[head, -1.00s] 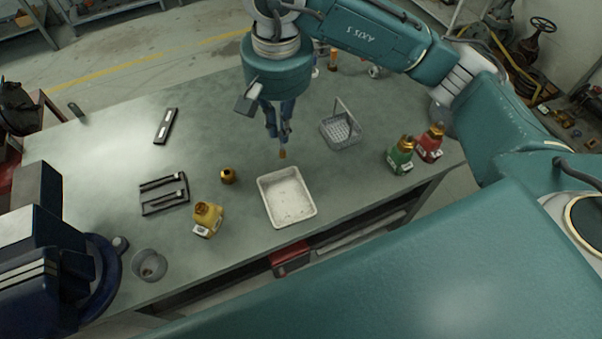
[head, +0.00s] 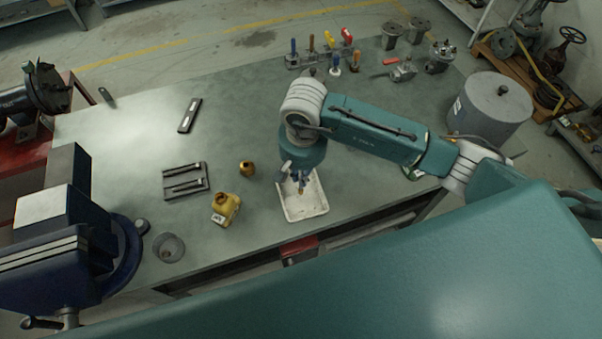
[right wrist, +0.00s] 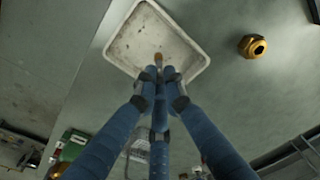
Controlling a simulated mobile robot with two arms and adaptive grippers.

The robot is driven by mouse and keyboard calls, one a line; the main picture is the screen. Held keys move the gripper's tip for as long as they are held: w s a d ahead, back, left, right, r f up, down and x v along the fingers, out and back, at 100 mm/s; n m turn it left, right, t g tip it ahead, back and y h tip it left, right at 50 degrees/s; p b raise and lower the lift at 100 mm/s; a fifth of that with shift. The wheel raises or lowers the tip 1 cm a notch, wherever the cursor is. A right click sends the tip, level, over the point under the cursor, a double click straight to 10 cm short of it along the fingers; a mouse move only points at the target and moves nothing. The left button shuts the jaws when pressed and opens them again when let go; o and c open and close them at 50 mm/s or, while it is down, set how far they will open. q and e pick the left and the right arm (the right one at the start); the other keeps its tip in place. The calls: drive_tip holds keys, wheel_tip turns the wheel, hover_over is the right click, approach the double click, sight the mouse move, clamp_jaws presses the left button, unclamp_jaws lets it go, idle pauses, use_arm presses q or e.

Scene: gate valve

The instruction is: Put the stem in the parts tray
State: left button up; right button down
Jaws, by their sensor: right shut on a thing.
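The white parts tray (head: 307,213) lies near the front edge of the bench and also shows at the top of the right wrist view (right wrist: 140,35). My right gripper (head: 299,183) is over the tray, pointing down. In the right wrist view its blue fingers (right wrist: 159,82) are closed together around the stem (right wrist: 158,60). Only a small brownish tip of the stem shows; the rest is hidden between the fingers. I cannot tell whether the tip touches the tray floor. The tray looks otherwise empty. My left gripper is not in view.
A dark holder (head: 185,181), a cup (head: 168,247) and a blue vise (head: 75,225) are further left. Tools (head: 333,62) stand at the back. The bench middle is clear.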

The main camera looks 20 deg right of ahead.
drive_tip(key=shift+f, duration=0.4)
drive_tip(key=shift+f, duration=0.1)
drive_tip(key=shift+f, duration=0.1)
drive_tip(key=c, duration=1.8)
unclamp_jaws()
drive_tip(key=shift+c, duration=0.2)
